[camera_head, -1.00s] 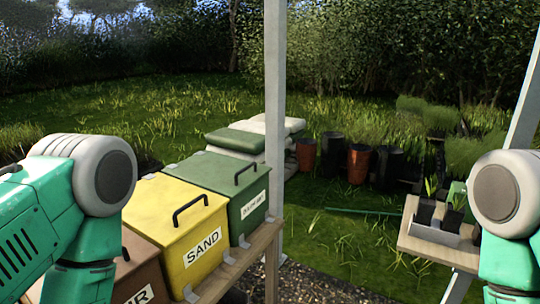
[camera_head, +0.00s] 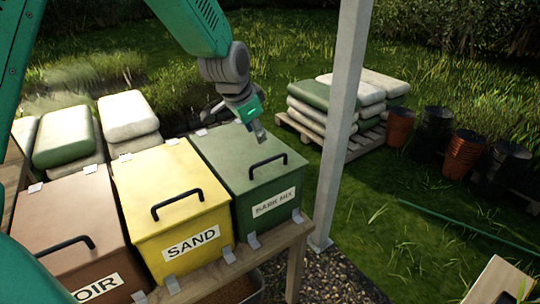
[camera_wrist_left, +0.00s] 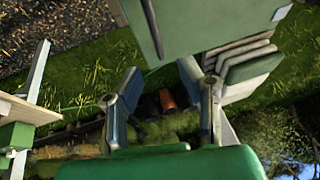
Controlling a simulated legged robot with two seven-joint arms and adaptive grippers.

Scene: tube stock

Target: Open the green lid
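The green box (camera_head: 228,195) is labelled BARK MIX and stands at the right end of a row. Its green lid (camera_head: 222,150) lies shut, with a black bar handle (camera_head: 268,160) near the front. My left gripper (camera_head: 257,131) hangs over the lid behind the handle, apart from the handle. In the left wrist view, which is turned over, my left gripper's fingers (camera_wrist_left: 160,74) are spread with nothing between them. The green lid (camera_wrist_left: 200,22) and the dark handle (camera_wrist_left: 153,28) show at the top there. My right gripper is out of view.
A yellow SAND box (camera_head: 170,200) and a brown box (camera_head: 75,225) stand left of the green one on a wooden bench (camera_head: 270,240). A grey post (camera_head: 345,110) rises close on the right. Stacked sacks (camera_head: 320,95) lie behind.

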